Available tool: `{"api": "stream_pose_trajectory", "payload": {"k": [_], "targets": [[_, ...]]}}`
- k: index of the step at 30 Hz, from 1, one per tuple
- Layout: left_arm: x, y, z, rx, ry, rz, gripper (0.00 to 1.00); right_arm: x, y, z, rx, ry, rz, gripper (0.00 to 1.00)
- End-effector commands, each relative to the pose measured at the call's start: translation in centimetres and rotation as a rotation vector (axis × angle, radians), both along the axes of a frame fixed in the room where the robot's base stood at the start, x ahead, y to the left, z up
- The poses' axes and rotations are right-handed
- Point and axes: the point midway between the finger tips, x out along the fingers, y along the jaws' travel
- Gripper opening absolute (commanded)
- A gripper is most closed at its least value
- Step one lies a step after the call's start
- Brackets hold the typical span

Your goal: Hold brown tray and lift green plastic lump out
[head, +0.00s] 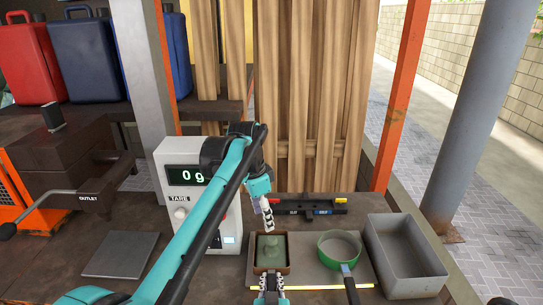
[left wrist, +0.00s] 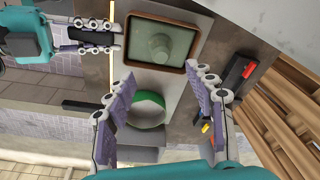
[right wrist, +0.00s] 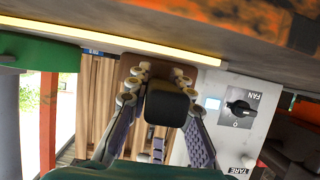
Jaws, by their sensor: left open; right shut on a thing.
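The brown tray (head: 271,270) sits on the bench in front of the scale, and a pale green plastic lump (head: 270,247) lies inside it. The left wrist view shows the lump (left wrist: 160,42) within the brown rim (left wrist: 192,62). My right gripper (head: 271,283) is at the tray's near side, shut on its dark handle (right wrist: 167,103). My left gripper (head: 268,226) points down above the tray's far side. Its fingers (left wrist: 165,78) are spread wide and empty, apart from the lump.
A green pan (head: 339,240) with a dark handle stands just right of the tray on a board. A grey bin (head: 408,258) is further right. A black holder (head: 310,206) lies behind, and a white scale (head: 200,190) reading 0 g stands left. A flat grey plate (head: 119,254) lies further left.

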Motion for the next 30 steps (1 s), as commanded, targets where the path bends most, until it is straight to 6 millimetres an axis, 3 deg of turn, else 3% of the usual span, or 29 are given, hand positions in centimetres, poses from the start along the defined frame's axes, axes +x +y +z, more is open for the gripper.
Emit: {"api": "stream_pose_trajectory", "payload": {"k": [8,24,30], "targets": [[0.8,-0.9,-1.1,0.002,0.015,-0.047,0.55,0.0,0.0,0.0,0.001,0.001,0.000,0.00],[1.2,-2.0,-9.0,0.003,0.014,-0.043,0.55,0.0,0.0,0.0,0.001,0.001,0.000,0.00],[1.3,-2.3,-11.2,0.002,0.013,-0.044,0.55,0.0,0.0,0.0,0.001,0.001,0.000,0.00]]}}
